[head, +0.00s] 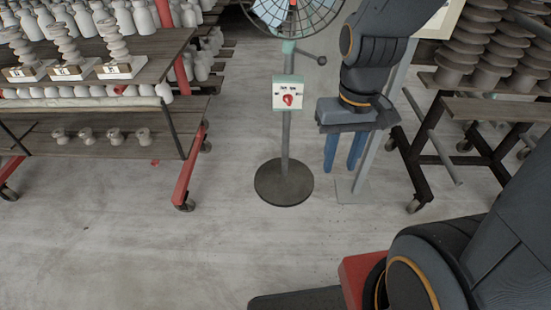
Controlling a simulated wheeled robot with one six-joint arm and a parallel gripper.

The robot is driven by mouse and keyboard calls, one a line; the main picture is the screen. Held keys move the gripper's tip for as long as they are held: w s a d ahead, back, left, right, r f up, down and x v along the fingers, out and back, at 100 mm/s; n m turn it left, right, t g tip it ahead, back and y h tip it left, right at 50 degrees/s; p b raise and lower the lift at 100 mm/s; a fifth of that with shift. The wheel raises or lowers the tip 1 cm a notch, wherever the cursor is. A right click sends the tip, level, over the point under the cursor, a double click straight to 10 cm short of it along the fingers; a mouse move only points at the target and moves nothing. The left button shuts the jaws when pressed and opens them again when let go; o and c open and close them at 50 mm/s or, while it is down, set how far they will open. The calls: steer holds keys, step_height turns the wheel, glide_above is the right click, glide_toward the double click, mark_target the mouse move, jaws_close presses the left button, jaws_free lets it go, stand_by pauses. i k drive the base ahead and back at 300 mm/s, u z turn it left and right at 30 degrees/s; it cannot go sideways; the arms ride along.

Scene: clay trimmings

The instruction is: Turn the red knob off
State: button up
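The red knob (288,99) sits on the front of a small pale control box (287,92) on the grey stand of a fan. The markings around the knob are too small to read, so I cannot tell its setting. My gripper (343,168) hangs to the right of the stand and lower than the knob in the picture, with its two blue fingers pointing down. The fingers are apart, with nothing between them. The gripper does not touch the knob.
The fan cage (292,14) is above the box, and its round dark base (284,182) stands on bare floor. A red-legged cart (190,165) with clay pieces is at left. A dark-framed rack (425,160) stands at right. The floor in front is clear.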

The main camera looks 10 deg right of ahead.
mark_target(288, 98)
steer(key=k, duration=0.5)
steer(key=u, duration=1.4)
steer(key=i, duration=0.8)
steer(key=z, duration=1.7)
